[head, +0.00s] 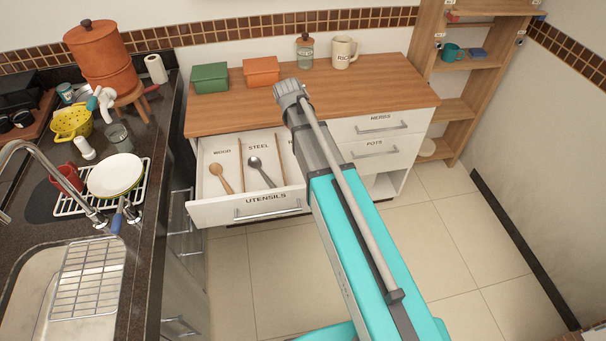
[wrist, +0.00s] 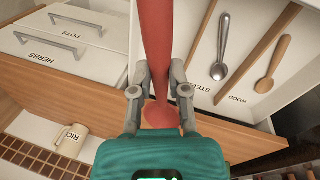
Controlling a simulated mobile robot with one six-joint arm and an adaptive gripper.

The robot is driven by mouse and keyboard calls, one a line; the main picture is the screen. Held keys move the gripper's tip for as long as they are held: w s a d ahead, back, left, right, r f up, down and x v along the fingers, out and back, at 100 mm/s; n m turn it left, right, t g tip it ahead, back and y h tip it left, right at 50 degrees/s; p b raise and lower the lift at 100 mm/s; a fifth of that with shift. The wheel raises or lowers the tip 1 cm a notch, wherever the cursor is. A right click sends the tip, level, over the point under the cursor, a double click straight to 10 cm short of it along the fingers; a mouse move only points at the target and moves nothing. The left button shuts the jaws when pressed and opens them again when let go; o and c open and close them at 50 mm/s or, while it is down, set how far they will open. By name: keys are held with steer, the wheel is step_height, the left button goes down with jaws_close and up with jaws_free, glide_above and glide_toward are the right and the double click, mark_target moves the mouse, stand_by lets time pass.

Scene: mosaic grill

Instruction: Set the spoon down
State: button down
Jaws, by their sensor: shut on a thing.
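A red spoon-like utensil (wrist: 158,35) is held in my gripper (wrist: 159,70), whose two fingers are shut on it in the wrist view. Its wider red end (wrist: 161,115) shows near the gripper's body. The open utensils drawer (head: 268,208) has compartments marked WOOD and STEEL, and a third whose label is mostly hidden by my arm. In the wrist view the red utensil appears in front of that third compartment; its height above the drawer is unclear. The head view hides my gripper and the utensil behind my arm.
A wooden spoon (head: 222,179) lies in the WOOD compartment and a steel spoon (head: 262,172) in the STEEL one. Thin dividers separate them. On the counter (head: 225,118) stand a green box (head: 210,78), an orange box (head: 262,71), a jar (head: 305,52) and a mug (head: 343,53).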

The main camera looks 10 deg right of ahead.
steer(key=w+d+f+m+b, duration=0.1)
steer(key=w+f+b, duration=0.4)
steer(key=f+b, duration=0.2)
steer(key=w+d+f+m+b, duration=0.1)
steer(key=w+f+b, duration=0.4)
steer(key=f+b, duration=0.3)
steer(key=shift+f+m+g+b, duration=0.3)
steer(key=shift+f+m, duration=0.1)
steer(key=shift+f, duration=0.5)
steer(key=shift+f, duration=0.1)
step_height(320, 180, down, 6)
steer(key=b, duration=0.6)
steer(key=shift+a, duration=0.1)
steer(key=shift+f, duration=0.15)
steer(key=shift+a+b+x, duration=0.2)
steer(key=shift+b+x, duration=0.7)
steer(key=shift+b, duration=0.15)
steer(key=shift+a+b+x, duration=0.2)
steer(key=shift+b+x, duration=0.65)
steer(key=shift+b, duration=0.15)
steer(key=shift+f, duration=0.25)
steer(key=c, duration=0.6)
jaws_free()
steer(key=shift+r, duration=0.3)
steer(key=p+v, duration=1.2)
steer(key=shift+d, duration=0.1)
